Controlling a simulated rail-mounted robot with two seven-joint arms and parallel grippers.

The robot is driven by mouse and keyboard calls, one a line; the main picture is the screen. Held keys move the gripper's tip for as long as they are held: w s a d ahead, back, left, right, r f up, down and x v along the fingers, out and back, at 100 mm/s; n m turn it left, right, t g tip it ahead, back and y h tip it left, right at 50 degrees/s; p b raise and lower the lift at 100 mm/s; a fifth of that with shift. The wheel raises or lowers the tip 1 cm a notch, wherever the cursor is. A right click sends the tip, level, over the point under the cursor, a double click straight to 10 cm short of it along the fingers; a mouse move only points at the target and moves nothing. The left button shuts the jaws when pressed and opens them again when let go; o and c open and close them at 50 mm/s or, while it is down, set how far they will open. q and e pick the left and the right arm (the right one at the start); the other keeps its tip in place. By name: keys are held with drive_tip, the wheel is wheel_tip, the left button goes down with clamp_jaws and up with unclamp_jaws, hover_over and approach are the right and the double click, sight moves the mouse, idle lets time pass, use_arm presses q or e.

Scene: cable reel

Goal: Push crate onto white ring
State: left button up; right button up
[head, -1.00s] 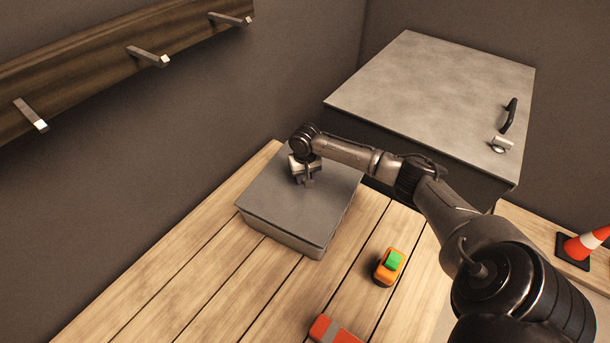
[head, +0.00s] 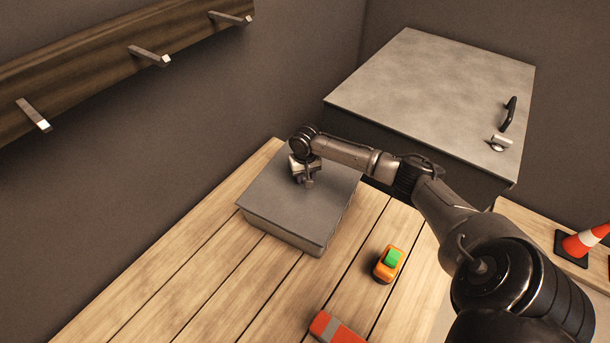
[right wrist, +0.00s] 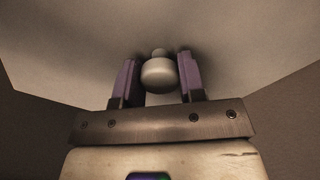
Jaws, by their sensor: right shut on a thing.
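A grey lidded box (head: 281,236), which may be the crate, stands on the wooden planks near the back wall. Its flat grey lid (head: 275,205) is on top. My right gripper (head: 308,182) is over the back part of the lid, shut on the lid's small round knob. In the right wrist view the pale knob (right wrist: 159,74) is between the two purple-padded fingers, with the lid's pale surface (right wrist: 235,50) behind it. No white ring shows in either view. My left gripper is not in view.
An orange block with a green top (head: 388,264) and a red-and-grey block (head: 334,329) lie on the planks (head: 200,290) in front. A grey cabinet (head: 430,85) stands behind, right. A traffic cone (head: 585,243) is far right. A peg rail (head: 100,65) hangs on the left wall.

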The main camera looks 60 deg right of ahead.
drive_tip(key=shift+f+p, duration=0.3)
drive_tip(key=shift+p, duration=0.15)
idle(0.4)
drive_tip(key=o, duration=1.2)
drive_tip(key=shift+c, duration=0.2)
drive_tip(key=o, duration=0.5)
drive_tip(key=shift+r, duration=0.1)
drive_tip(key=shift+r+p, duration=1.05)
drive_tip(key=shift+p, duration=0.5)
drive_tip(key=shift+r+p, duration=1.65)
drive_tip(key=shift+p, duration=0.45)
drive_tip(key=shift+r+p, duration=0.7)
drive_tip(key=shift+p, duration=0.3)
